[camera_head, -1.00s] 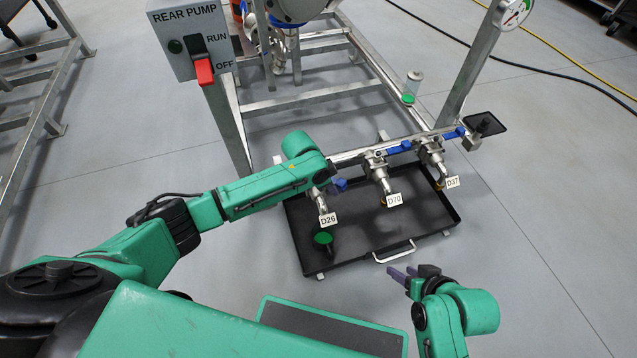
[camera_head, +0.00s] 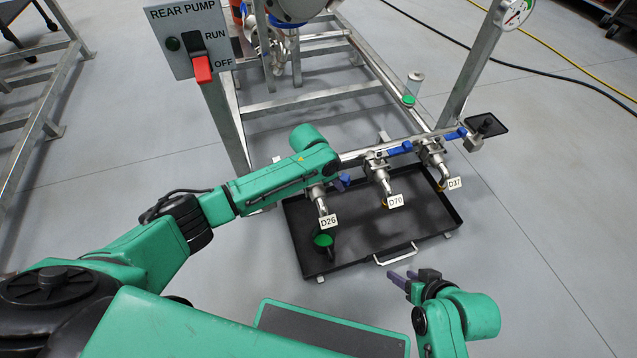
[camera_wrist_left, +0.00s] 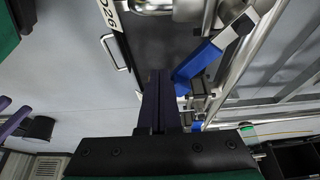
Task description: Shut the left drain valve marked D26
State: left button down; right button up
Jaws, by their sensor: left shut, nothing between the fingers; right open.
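The D26 tag (camera_head: 328,221) hangs at the left drain outlet, above the black tray, in the head view. A blue lever end (camera_head: 343,182) beside this valve shows from behind my left wrist; the rest is hidden. My left gripper's fingers are hidden in the head view. In the left wrist view, the left gripper (camera_wrist_left: 158,75) is shut and empty, its fingertips close beside a blue lever (camera_wrist_left: 207,60). I cannot tell whether they touch. The D26 tag (camera_wrist_left: 108,15) is at the top there. My right gripper (camera_head: 397,278) is open and empty, in front of the tray.
Valves tagged D70 (camera_head: 395,201) and D37 (camera_head: 455,184) stand to the right, their blue levers along the pipe. The black tray (camera_head: 425,238) lies beneath. The REAR PUMP switch box (camera_head: 190,40) is at upper left.

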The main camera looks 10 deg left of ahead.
pick_arm(q)
jog(key=shift+w+d+f+b, duration=0.15)
jog(key=shift+w+d+b, duration=0.1)
jog(key=shift+w+b, duration=0.55)
jog(key=shift+w+d, duration=0.1)
jog(key=shift+w, duration=0.2)
